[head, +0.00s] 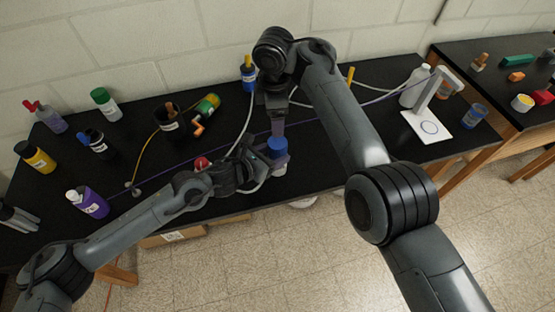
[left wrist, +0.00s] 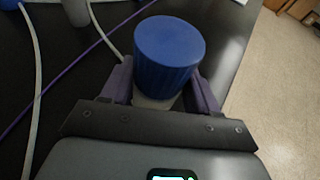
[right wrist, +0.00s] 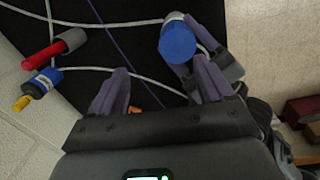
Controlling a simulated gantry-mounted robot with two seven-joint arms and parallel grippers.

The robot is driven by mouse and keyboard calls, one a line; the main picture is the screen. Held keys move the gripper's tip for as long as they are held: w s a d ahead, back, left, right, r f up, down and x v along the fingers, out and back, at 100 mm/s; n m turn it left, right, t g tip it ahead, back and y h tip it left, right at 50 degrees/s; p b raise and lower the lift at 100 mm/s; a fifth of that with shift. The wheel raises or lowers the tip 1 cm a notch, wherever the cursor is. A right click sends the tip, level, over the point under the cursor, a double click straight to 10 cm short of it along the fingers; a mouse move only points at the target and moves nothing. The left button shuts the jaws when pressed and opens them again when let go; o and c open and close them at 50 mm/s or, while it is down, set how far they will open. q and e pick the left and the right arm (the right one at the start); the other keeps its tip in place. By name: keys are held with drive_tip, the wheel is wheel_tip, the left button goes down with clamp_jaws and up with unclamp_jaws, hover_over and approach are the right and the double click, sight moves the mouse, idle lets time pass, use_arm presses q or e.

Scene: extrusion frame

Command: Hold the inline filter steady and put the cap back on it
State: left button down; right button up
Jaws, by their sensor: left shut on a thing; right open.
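The inline filter (left wrist: 157,102) has a pale body, mostly hidden under a ribbed blue cap (left wrist: 168,52). The cap sits on top of the body; I cannot tell how firmly it is seated. My left gripper (left wrist: 163,85) is shut on the pale body, one purple finger on each side. The blue cap also shows in the head view (head: 277,146) and in the right wrist view (right wrist: 178,42). My right gripper (right wrist: 160,88) is open and empty. It points down just behind the cap in the head view, and the cap lies beyond its fingertips, apart from them.
A blue bottle with a yellow top (head: 248,73) stands behind the right gripper. White tubes and a purple line cross the black bench (head: 330,150). A white stand (head: 428,124) is at right.

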sight(277, 142)
drive_tip(key=n, duration=0.4)
drive_tip(key=shift+s+f+n, duration=0.2)
drive_tip(key=shift+f+n, duration=0.15)
drive_tip(key=shift+n, duration=0.05)
drive_tip(key=n, duration=0.6)
drive_tip(key=shift+s+d+f+n+g, duration=0.1)
drive_tip(key=shift+s+f+n+g, duration=0.2)
drive_tip(key=shift+f+n, duration=0.1)
drive_tip(key=n, duration=0.6)
drive_tip(key=shift+s+f, duration=0.2)
drive_tip(key=shift+f, duration=0.15)
drive_tip(key=n, duration=0.6)
drive_tip(key=shift+s+d+f+n, duration=0.1)
drive_tip(key=shift+s+f+n, duration=0.2)
drive_tip(key=shift+f+n, duration=0.1)
drive_tip(key=shift+f, duration=0.1)
drive_tip(key=shift+f, duration=3.9)
